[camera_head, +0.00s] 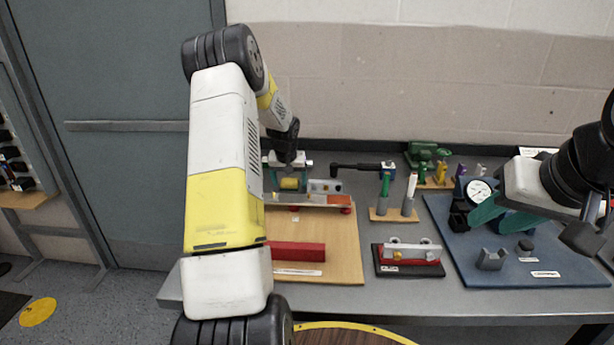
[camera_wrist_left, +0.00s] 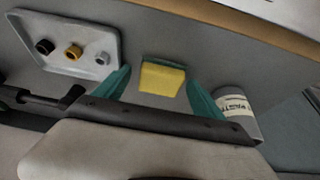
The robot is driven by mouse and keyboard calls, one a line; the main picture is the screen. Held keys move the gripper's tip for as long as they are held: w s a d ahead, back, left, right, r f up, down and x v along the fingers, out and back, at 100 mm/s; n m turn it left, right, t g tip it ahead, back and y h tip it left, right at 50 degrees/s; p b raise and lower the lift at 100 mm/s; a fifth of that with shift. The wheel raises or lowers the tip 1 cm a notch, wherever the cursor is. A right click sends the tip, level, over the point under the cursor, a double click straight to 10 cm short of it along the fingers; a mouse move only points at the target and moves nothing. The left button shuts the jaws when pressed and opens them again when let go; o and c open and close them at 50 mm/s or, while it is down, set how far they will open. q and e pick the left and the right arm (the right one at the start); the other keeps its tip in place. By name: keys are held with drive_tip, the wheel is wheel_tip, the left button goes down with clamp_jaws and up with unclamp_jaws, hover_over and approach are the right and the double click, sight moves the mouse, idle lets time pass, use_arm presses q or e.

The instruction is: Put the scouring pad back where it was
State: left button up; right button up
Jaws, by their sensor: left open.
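The scouring pad (camera_wrist_left: 162,78), yellow with a green layer, is in the left wrist view. It shows between the two teal fingers of my left gripper (camera_wrist_left: 158,84), with a gap on each side. The pad also shows in the head view as a small yellow block (camera_head: 290,184) below the wrist. My left gripper (camera_head: 288,172) is open over the back of the table, partly hidden by its own wrist. I cannot tell how far above the surface the fingertips are. My right gripper (camera_head: 504,215) is over the blue board at the right; its jaw opening is unclear.
A white tray (camera_wrist_left: 107,27) with dark, yellow and grey pieces lies beside the pad. A labelled can (camera_wrist_left: 238,112) stands close to the other finger. A wooden board (camera_head: 340,245) with a red bar (camera_head: 296,251) lies in front. The blue board (camera_head: 565,262) carries a gauge (camera_head: 480,191).

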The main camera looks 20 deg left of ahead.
use_arm(q)
drive_tip(key=s+d+r, duration=0.2)
drive_tip(key=s+r, duration=0.2)
drive_tip(key=r, duration=0.2)
drive_tip(key=s+d+r+m, duration=0.1)
drive_tip(key=s+d+r, duration=0.15)
drive_tip(key=r, duration=0.35)
drive_tip(key=s+d+r, duration=0.2)
drive_tip(key=s+r, duration=0.2)
drive_tip(key=r, duration=0.3)
drive_tip(key=s+d+r+m+h, duration=0.1)
drive_tip(key=s+d, duration=0.3)
drive_tip(key=s, duration=0.5)
drive_tip(key=s+d+r+t+h, duration=0.1)
drive_tip(key=s+d+r, duration=0.1)
drive_tip(key=s+d, duration=0.3)
drive_tip(key=s+d+r+m+h, duration=0.1)
drive_tip(key=s+d, duration=0.3)
drive_tip(key=s, duration=0.9)
drive_tip(key=shift+s+d+r+m+t, duration=0.2)
drive_tip(key=shift+d+r+m+t, duration=0.1)
drive_tip(key=shift+r+t, duration=0.15)
